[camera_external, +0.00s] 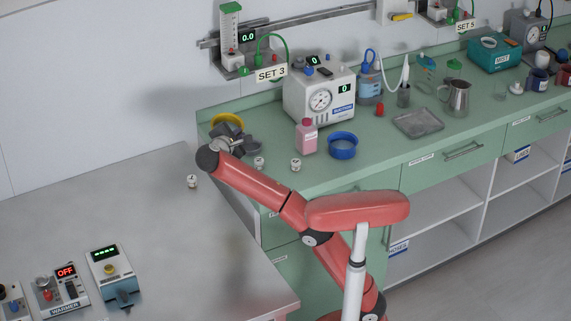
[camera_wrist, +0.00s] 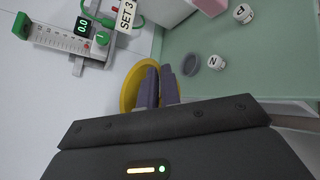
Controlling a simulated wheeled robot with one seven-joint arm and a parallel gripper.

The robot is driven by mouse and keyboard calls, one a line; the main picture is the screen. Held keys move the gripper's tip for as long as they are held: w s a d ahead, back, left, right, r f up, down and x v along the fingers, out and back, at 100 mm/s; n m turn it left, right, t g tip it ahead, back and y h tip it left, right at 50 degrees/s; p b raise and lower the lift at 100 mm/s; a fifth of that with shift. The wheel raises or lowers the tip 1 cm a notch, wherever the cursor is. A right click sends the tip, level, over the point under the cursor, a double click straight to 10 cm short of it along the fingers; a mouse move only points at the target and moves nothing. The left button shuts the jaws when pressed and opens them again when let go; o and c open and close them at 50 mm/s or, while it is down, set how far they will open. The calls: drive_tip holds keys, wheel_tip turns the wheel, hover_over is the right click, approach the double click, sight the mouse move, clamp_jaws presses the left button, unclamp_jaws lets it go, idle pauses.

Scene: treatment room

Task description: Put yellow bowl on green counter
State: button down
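The yellow bowl (camera_external: 227,120) is at the back left corner of the green counter (camera_external: 350,178), close to the wall. My gripper (camera_external: 235,132) is right at the bowl and covers its near part. In the wrist view the bowl (camera_wrist: 127,91) shows as a yellow rim to the left of and behind the fingers. My fingers (camera_wrist: 160,72) are close together and overlap the bowl's right side. Whether they pinch the bowl's wall is hidden, and I cannot tell if the bowl touches the counter.
Small white lettered pieces (camera_external: 295,165) stand near the counter's front edge. A pink bottle (camera_external: 306,137), a blue bowl (camera_external: 343,146) and a white device (camera_external: 320,98) stand to the right. A grey table (camera_external: 120,215) adjoins at left, with devices at its front.

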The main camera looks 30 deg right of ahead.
drive_tip(key=w+d+r+m+g+h, duration=0.1)
drive_tip(key=w+d+r+m+g, duration=0.15)
drive_tip(key=d, duration=1.15)
drive_tip(key=w+d+r+m+g+h, duration=0.1)
drive_tip(key=d+g, duration=0.2)
drive_tip(key=d, duration=1.1)
drive_tip(key=s+d+r+m+g, duration=0.1)
drive_tip(key=s+d+g, duration=0.1)
drive_tip(key=s+d, duration=0.35)
drive_tip(key=s+d+m+g, duration=0.1)
drive_tip(key=s+d, duration=0.1)
drive_tip(key=d, duration=0.7)
drive_tip(key=s+d+r+g, duration=0.1)
drive_tip(key=s+d+g, duration=0.15)
drive_tip(key=d, duration=0.45)
drive_tip(key=shift+t+h, duration=0.3)
drive_tip(key=shift+t, duration=0.2)
drive_tip(key=f, duration=0.6)
drive_tip(key=f+b, duration=0.1)
drive_tip(key=f, duration=0.6)
drive_tip(key=f+b, duration=0.1)
drive_tip(key=f, duration=0.5)
drive_tip(key=shift+s+f, duration=0.4)
drive_tip(key=c, duration=1.6)
unclamp_jaws()
